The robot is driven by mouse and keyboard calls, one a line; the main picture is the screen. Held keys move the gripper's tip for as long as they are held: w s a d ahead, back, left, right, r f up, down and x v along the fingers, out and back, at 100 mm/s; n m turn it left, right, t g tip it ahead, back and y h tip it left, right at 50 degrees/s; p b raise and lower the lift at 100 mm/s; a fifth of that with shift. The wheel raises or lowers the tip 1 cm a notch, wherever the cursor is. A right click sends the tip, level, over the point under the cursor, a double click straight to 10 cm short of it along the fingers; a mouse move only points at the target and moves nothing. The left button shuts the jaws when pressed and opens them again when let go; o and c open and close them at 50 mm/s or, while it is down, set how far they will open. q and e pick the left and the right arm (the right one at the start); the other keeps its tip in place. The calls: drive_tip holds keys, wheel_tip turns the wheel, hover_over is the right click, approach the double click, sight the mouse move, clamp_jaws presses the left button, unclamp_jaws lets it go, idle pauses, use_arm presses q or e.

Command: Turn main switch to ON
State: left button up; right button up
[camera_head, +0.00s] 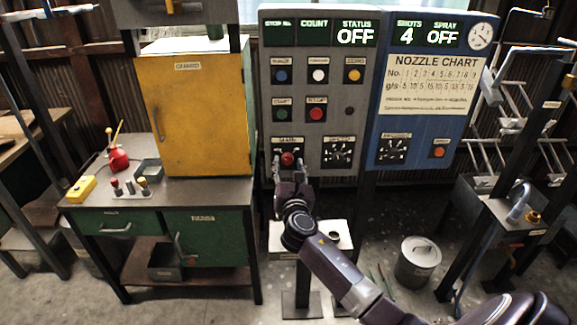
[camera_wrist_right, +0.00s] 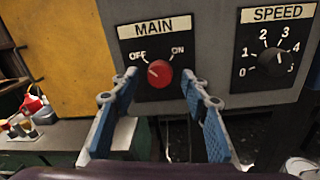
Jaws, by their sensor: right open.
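The main switch is a red round knob (camera_wrist_right: 160,73) on a black plate marked MAIN, with OFF at upper left and ON at upper right. Its pale pointer mark is turned to the upper left, toward OFF. In the head view the knob (camera_head: 288,159) sits low on the grey control panel (camera_head: 345,80), whose STATUS display reads OFF. My right gripper (camera_wrist_right: 158,84) is open, its blue-padded fingers on either side of the knob in the wrist view, apart from it. In the head view the right gripper (camera_head: 291,178) is just below the knob. My left gripper is not in view.
A SPEED dial (camera_wrist_right: 270,62) is right of the main switch. A blue panel (camera_head: 428,75) with a nozzle chart adjoins on the right. A yellow cabinet (camera_head: 195,115) on a workbench stands at left. A lidded metal pot (camera_head: 417,262) is on the floor.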

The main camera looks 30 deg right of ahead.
clamp_jaws()
drive_tip(key=shift+m, duration=0.3)
drive_tip(key=m+b, duration=0.2)
drive_tip(key=shift+a+f+m, duration=0.1)
drive_tip(key=shift+f+m, duration=0.05)
drive_tip(key=shift+m, duration=0.25)
drive_tip(key=m+b, duration=0.3)
drive_tip(key=m, duration=0.2)
drive_tip(key=shift+m+h, duration=0.3)
drive_tip(key=m+b, duration=0.2)
drive_tip(key=m, duration=0.2)
drive_tip(key=shift+m, duration=0.4)
drive_tip(key=shift+m+h+b, duration=0.4)
drive_tip(key=shift+m+b, duration=0.85)
drive_tip(key=shift+m, duration=1.05)
